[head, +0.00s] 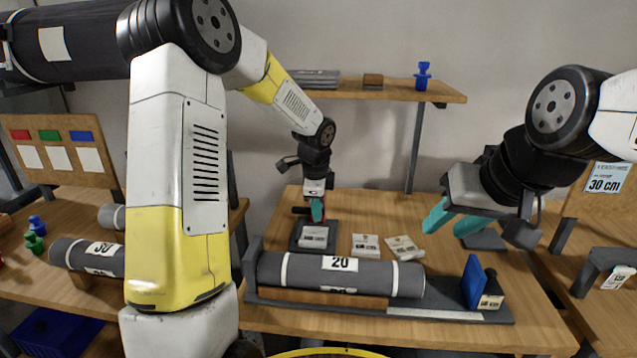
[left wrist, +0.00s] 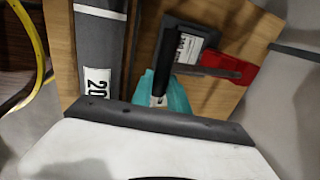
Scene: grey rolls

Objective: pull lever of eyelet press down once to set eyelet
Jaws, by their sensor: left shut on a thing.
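The eyelet press (head: 315,236) stands at the back of the middle table, a dark base with a white label. In the left wrist view its dark frame (left wrist: 207,33) shows beside a red block (left wrist: 232,68) and a grey bar. My left gripper (head: 317,211) is above the press, its teal fingers pointing down. In the left wrist view my left gripper (left wrist: 162,95) is shut on the dark lever (left wrist: 165,65), one finger on each side. My right gripper (head: 460,224) is open and empty, in the air over the right part of the table.
A grey roll (head: 300,271) marked 20 lies in a cradle in front of the press. Two small label packs (head: 365,245) lie right of the press. A blue plate (head: 474,282) stands at the cradle's right end. A shelf (head: 390,93) hangs behind.

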